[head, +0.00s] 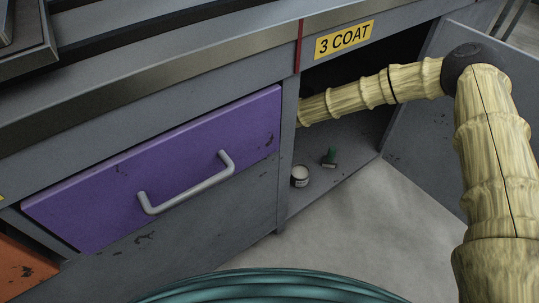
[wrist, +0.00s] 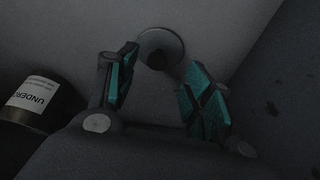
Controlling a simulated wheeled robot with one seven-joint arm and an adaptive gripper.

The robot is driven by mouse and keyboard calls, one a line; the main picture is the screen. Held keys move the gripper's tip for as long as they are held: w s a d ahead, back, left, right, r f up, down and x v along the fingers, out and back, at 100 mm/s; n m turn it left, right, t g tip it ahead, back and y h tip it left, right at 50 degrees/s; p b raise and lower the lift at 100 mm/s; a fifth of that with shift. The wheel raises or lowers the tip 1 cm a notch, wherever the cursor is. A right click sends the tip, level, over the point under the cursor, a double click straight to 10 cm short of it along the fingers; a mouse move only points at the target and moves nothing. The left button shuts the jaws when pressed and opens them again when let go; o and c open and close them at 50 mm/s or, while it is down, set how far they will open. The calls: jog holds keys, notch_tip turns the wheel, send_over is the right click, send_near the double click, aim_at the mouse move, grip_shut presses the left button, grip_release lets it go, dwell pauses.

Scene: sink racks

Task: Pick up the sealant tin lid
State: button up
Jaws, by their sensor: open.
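A round grey disc with a darker round centre, which looks like the sealant tin lid (wrist: 161,47), shows at the top middle of the wrist view. It lies against a pale grey surface. My gripper (wrist: 162,63) is open, with teal pads on both fingers. The disc appears between and just beyond the fingertips, with nothing held. Whether the fingers touch it cannot be told. In the head view my arm reaches into the open cabinet marked 3 COAT, and the gripper and the disc are hidden there.
A dark wall (wrist: 285,90) stands on the right. On the cabinet floor are a small white-topped jar (head: 300,176) and a green-topped item (head: 329,157). The open cabinet door (head: 415,130) is at right.

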jog(key=shift+w+b+x, duration=0.2)
jog(key=shift+b+x, duration=1.45)
jog(key=shift+x, duration=0.7)
jog(key=c, duration=1)
